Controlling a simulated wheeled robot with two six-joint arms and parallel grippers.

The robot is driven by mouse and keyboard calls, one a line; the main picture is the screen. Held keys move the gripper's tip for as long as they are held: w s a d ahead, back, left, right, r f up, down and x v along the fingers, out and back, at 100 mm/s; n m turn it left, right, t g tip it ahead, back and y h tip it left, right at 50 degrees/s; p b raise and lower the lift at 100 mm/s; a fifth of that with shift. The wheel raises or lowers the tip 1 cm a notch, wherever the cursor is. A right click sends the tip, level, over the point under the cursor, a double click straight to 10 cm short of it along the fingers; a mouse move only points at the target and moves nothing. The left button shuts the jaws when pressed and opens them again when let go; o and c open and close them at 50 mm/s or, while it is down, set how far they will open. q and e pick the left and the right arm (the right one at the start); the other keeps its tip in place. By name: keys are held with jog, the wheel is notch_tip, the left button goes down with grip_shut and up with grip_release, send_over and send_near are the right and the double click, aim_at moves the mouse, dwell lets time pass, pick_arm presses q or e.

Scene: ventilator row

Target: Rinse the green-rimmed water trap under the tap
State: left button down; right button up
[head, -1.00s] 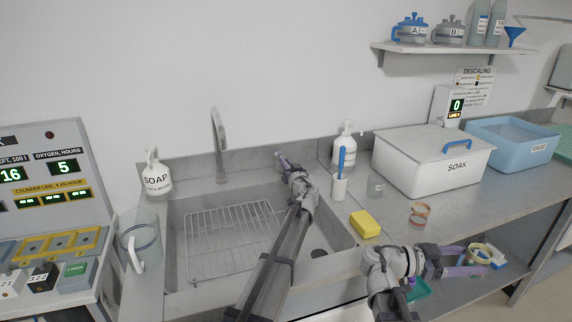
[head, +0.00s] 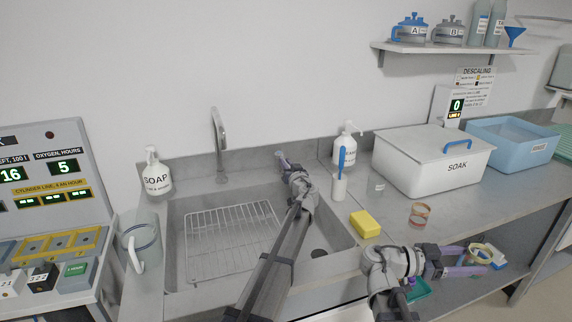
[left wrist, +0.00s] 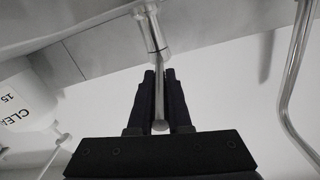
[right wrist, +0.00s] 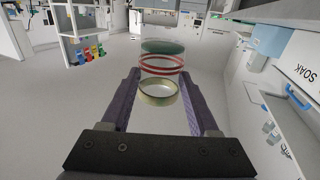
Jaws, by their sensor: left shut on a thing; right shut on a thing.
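My left gripper (head: 282,158) is at the back of the sink. In the left wrist view its fingers (left wrist: 160,120) are shut on the thin metal tap lever (left wrist: 154,50). The curved tap spout (head: 217,130) stands left of it, over the sink (head: 178,240); I see no clear water stream. My right gripper (head: 472,260) is in front of the counter, away from the sink. It is shut on a clear water trap (right wrist: 160,70) with a yellowish-green near ring, red bands and a green far end. A clear cup with reddish bands (head: 419,214) stands on the counter.
A wire rack (head: 230,240) lies in the sink. A yellow sponge (head: 364,224), a brush in a white holder (head: 339,188) and a pump bottle (head: 346,145) stand right of it. The SOAK bin (head: 430,165) and blue tub (head: 512,138) stand further right.

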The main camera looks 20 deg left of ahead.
pick_arm(q)
jog(key=n+g+y, duration=0.1)
jog(key=w+d+n+g+y, duration=0.1)
jog(key=y, duration=0.1)
jog(key=shift+d, duration=0.15)
jog(key=c, duration=0.8)
grip_release()
jog(key=shift+c, duration=0.2)
jog(key=v, duration=1.2)
jog(key=shift+r, duration=0.15)
